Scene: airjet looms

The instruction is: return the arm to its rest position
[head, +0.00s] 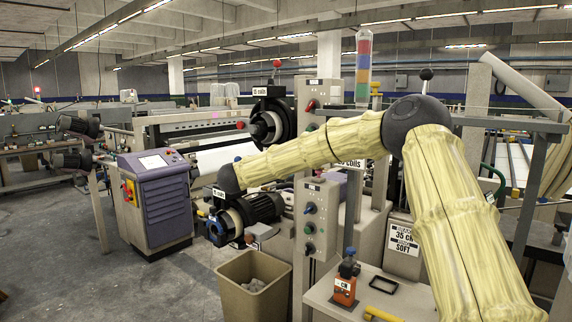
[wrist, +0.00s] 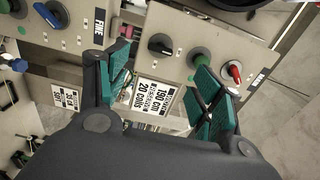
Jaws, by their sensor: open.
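My arm, in a pale yellow sleeve (head: 310,152), rises from the lower right of the head view, bends at a dark elbow (head: 415,120) and reaches left and down to a dark wrist joint (head: 229,180). In the head view the gripper is hard to tell from the dark machine parts below that joint. In the wrist view my gripper (wrist: 160,78) is open, its teal-padded fingers apart with nothing held between them. Behind the fingers lie a control panel (wrist: 215,38) and printed signs.
The panel carries a black knob (wrist: 161,45), a green knob (wrist: 199,60) and a red knob (wrist: 235,71). A tan bin (head: 253,284) stands below the arm. A purple console (head: 158,200) is at left. An orange-bodied device (head: 345,286) sits on the bench. Open floor lies left.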

